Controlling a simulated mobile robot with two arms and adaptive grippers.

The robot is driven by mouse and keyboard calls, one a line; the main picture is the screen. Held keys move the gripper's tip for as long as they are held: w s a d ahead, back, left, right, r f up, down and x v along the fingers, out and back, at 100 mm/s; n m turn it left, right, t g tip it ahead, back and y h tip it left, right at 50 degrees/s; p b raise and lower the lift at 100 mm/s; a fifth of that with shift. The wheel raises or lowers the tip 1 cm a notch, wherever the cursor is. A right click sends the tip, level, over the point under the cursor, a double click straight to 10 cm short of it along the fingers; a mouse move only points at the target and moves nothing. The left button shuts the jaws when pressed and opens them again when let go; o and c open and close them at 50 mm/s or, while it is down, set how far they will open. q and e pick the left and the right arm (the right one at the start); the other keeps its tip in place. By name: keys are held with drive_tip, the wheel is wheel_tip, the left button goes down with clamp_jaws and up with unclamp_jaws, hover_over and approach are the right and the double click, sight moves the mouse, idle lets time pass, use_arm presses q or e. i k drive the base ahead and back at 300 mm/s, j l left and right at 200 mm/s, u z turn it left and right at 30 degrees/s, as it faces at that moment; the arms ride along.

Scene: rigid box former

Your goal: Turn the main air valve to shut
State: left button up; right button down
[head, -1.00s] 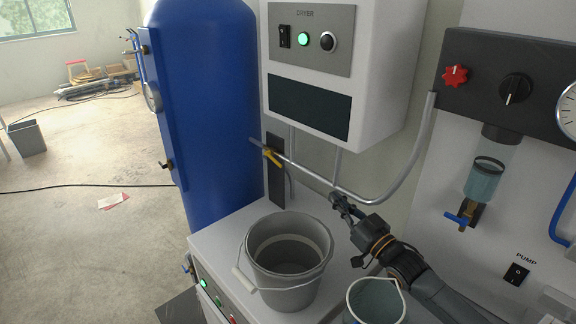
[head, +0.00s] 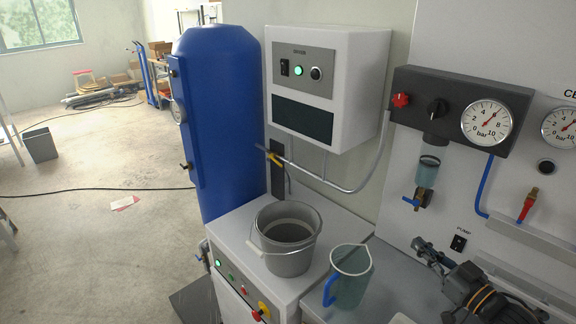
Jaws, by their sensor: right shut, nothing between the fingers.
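A valve with a yellow lever (head: 276,160) sits on the grey air pipe (head: 312,175) below the dryer box, in front of a dark upright plate. The lever slants down to the right, close to the pipe's line; its exact angle is too small to tell. My right gripper (head: 421,245) is shut and empty, in front of the pump panel at the lower right. It is well to the right of the yellow lever and apart from it. My left gripper is out of view.
A grey bucket (head: 287,262) stands on the white cabinet under the pipe. A jug with a blue handle (head: 350,275) stands between the bucket and my right arm. The blue tank (head: 222,120) rises left of the valve. A regulator with a red knob (head: 401,99) and gauges hangs on the right.

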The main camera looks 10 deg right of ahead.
sight(271, 156)
drive_tip(key=i+l+u, duration=0.15)
drive_tip(key=i+u, duration=0.4)
drive_tip(key=i, duration=0.5)
